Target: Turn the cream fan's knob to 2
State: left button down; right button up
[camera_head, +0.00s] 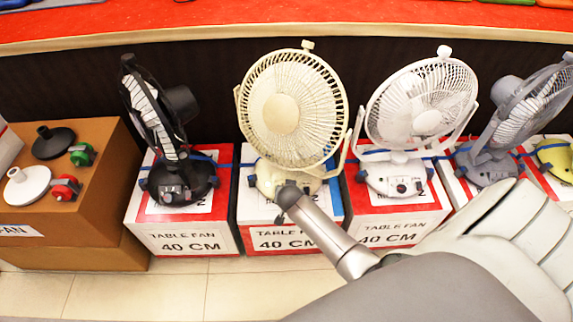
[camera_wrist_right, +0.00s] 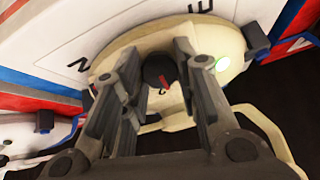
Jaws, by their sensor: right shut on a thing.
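The cream fan (camera_head: 292,108) stands on its box in the middle of the head view, its round cage facing me. Its cream base (camera_wrist_right: 205,35) fills the upper middle of the right wrist view. The dark knob (camera_wrist_right: 157,69) with a red mark sits between the fingertips of my right gripper (camera_wrist_right: 158,66), which is shut on it. The red mark tilts slightly in the wrist view; the small dial figures are too unclear to read. In the head view my right gripper (camera_head: 287,193) hides the knob. My left gripper is not in view.
A black fan (camera_head: 160,110) stands left, a white fan (camera_head: 420,105) and a grey fan (camera_head: 515,115) right, each on a box. A cardboard box (camera_head: 85,215) with small parts is far left.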

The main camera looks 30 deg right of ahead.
jog(key=shift+m+p, duration=0.4)
jog(key=shift+m, duration=0.8)
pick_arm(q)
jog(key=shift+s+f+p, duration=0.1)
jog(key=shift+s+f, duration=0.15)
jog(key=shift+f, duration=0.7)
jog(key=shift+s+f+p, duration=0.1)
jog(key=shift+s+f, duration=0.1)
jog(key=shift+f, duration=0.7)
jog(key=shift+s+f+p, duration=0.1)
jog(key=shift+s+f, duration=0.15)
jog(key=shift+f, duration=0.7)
pick_arm(e)
jog(key=shift+m+t, duration=0.3)
jog(key=shift+m, duration=1)
